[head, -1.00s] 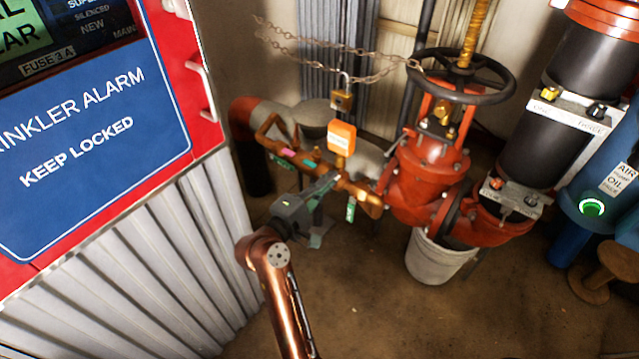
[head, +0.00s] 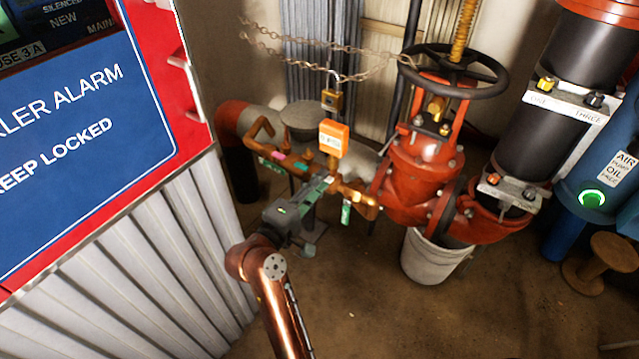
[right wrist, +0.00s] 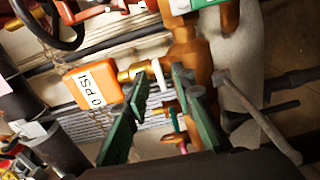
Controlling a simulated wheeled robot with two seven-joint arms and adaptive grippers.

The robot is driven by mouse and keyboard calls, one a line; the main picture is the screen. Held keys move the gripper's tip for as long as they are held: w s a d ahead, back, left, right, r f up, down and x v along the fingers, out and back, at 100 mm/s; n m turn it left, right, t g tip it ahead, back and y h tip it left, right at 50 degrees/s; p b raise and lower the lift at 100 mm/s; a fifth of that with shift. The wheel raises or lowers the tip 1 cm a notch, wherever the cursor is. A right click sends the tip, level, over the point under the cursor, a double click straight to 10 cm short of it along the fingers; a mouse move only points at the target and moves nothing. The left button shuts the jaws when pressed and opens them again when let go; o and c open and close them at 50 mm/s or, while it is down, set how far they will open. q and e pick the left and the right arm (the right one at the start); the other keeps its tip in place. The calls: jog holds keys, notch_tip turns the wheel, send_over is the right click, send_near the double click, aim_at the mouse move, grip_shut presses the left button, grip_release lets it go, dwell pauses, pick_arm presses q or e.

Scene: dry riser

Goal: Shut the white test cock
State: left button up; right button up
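A copper-coloured pipe (head: 352,194) runs left from the red valve body and carries small cocks with coloured handles. The white test cock (head: 329,180) shows as a small pale spot at my gripper's tip. In the right wrist view its white handle (right wrist: 158,75) lies roughly between my fingertips, at the end of a brass stub. My right gripper (head: 318,188) is open, with its green-padded fingers (right wrist: 159,82) apart around the handle's line. I cannot tell whether they touch it. A pink handle (head: 278,155) and a teal one (head: 299,166) sit farther left. My left gripper is out of view.
A green tag (head: 346,214) hangs below. The red alarm cabinet (head: 190,75) stands left. A white bucket (head: 430,256) stands under the valve with its black handwheel (head: 455,75).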

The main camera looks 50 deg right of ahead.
jog(key=a, duration=0.4)
jog(key=shift+s+a, duration=0.25)
jog(key=shift+a, duration=0.15)
